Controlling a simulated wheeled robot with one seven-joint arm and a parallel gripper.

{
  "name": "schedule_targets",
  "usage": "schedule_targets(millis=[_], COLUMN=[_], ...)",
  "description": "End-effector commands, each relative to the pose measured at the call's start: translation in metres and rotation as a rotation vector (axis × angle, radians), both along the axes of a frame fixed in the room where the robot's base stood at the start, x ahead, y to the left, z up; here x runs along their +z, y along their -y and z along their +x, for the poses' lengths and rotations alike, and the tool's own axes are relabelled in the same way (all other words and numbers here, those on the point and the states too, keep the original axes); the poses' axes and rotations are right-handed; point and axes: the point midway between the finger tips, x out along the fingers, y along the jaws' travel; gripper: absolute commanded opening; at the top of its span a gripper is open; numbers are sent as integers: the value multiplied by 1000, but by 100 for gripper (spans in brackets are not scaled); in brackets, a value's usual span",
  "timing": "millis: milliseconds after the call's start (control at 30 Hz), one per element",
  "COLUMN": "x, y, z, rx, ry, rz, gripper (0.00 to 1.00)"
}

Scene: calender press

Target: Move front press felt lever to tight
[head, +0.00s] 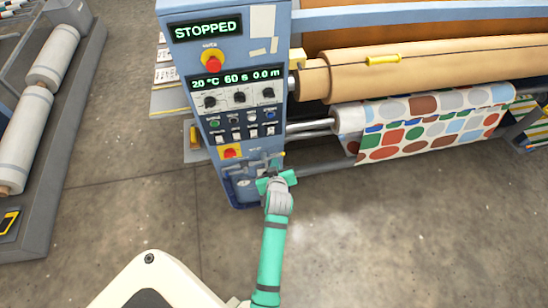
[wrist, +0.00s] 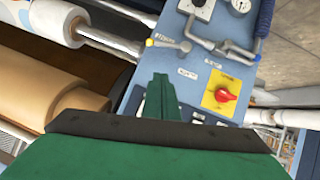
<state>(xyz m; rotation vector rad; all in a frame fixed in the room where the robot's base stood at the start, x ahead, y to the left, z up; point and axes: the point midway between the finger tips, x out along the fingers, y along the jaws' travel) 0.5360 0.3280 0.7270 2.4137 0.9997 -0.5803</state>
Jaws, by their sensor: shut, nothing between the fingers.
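The blue control column (head: 228,125) carries metal levers low on its face, below a red switch on a yellow plate (head: 231,151). One lever with a yellow tip (wrist: 167,44) shows in the wrist view, beside a grey handle with a bent end (wrist: 238,48). Small labels sit near them, but I cannot read them or tell which position is tight. My green gripper (head: 272,178) is in front of the column's lower part, partly covering the lever area in the head view. In the wrist view its fingers (wrist: 161,84) are shut and empty, apart from the yellow-tipped lever.
The column's display reads STOPPED (head: 206,29). A red emergency button (head: 212,62) and several knobs sit above the levers. Rollers with brown felt (head: 420,72) and dotted fabric (head: 425,122) are to the right. The floor in front is clear.

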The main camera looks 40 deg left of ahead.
Motion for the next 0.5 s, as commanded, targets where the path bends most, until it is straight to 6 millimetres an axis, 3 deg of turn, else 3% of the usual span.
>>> schedule_targets(millis=[400,500], x=[-41,-56], y=[-42,-43], z=[51,56], rx=[2,0], ry=[2,-2], rz=[-2,-2], gripper=[0,0])
